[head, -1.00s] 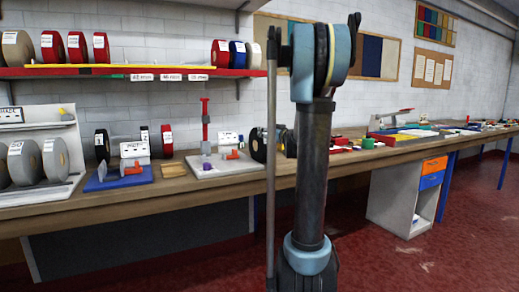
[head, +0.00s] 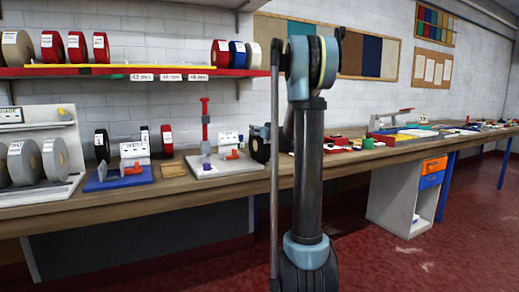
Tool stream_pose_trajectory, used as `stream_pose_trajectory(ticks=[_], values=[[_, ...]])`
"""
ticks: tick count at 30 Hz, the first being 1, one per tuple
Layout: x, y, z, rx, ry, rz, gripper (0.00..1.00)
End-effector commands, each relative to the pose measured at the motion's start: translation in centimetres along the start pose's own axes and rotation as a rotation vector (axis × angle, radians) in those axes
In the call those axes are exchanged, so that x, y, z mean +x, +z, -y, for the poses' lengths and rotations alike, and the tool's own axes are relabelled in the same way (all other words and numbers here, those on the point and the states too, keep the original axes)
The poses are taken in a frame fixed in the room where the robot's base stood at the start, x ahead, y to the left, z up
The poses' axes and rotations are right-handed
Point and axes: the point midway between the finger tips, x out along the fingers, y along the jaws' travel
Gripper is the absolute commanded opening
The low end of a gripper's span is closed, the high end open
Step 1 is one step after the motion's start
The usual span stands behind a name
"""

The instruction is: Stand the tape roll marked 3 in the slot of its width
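Several tape rolls are in the head view, but their numbers are too small to read. Grey rolls (head: 55,160) stand in a white rack (head: 70,127) at the left. A black roll (head: 102,145) and a dark red roll (head: 167,141) stand on the bench near the blue fixture. Red rolls (head: 47,48) stand on the upper shelf. I cannot tell which roll is marked 3 or which slot fits it. My gripper (head: 261,142) seems to show as a dark and grey-blue shape over the bench, partly hidden behind my arm; its fingers and any load are unclear.
A blue fixture (head: 120,178) and a pale board with a red post (head: 205,130) stand on the wooden bench (head: 225,184). The red-edged shelf (head: 120,71) carries small white labels. Flat items and boxes crowd the bench at the right.

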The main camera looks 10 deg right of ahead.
Motion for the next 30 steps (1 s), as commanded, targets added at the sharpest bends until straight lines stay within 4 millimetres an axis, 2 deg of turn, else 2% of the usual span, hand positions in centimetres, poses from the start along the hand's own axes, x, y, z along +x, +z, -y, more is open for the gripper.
stream_pose_trajectory(ticks=[5,8,14,25,30], values=[[0.0,0.0,0.0,0.000,0.000,0.000,0.63],[0.0,0.0,0.0,0.000,0.000,0.000,0.45],[0.0,0.0,0.0,0.000,0.000,0.000,0.00],[0.0,-0.3,0.0,0.000,0.000,0.000,0.00],[0.0,-1.9,0.0,0.000,0.000,0.000,0.00]])
